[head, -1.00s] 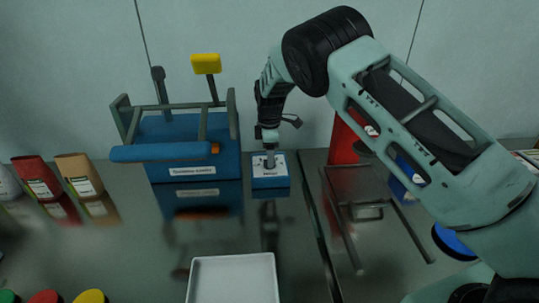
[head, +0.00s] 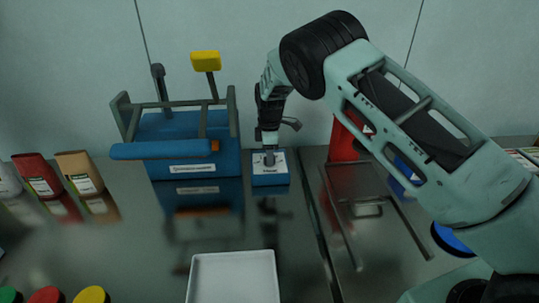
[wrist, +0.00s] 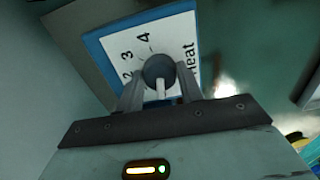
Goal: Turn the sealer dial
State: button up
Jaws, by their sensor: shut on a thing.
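The sealer dial (wrist: 158,70) is a grey round knob with a pale pointer, on a white numbered face marked "Heat". The face sits on a small blue box (head: 270,180), to the right of the blue sealer (head: 190,150) in the head view. My gripper (wrist: 158,90) points down over the box, its two fingers on either side of the knob and shut on it. In the wrist view the pale pointer runs toward the gripper, away from the numbers 2, 3 and 4. In the head view my gripper (head: 269,155) hides part of the dial face.
A white tray (head: 233,257) lies on the reflective table in front. Red and brown pouches (head: 80,173) stand at left. Coloured lids (head: 91,295) show at the bottom left. A red object (head: 343,145) and a metal frame (head: 346,225) are to the right.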

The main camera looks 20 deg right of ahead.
jog(key=m+b, duration=0.1)
jog(key=m, duration=0.5)
jog(key=shift+m, duration=0.4)
jog(key=m, duration=0.3)
jog(key=shift+m+b, duration=0.3)
jog(key=shift+b, duration=0.05)
jog(key=m, duration=0.3)
jog(key=shift+r+m, duration=0.1)
jog(key=shift+m, duration=0.2)
jog(key=m, duration=0.4)
jog(key=shift+w+m, duration=0.1)
jog(key=shift+m, duration=0.2)
jog(key=m, duration=0.4)
jog(key=shift+m, duration=0.4)
jog(key=o, duration=1)
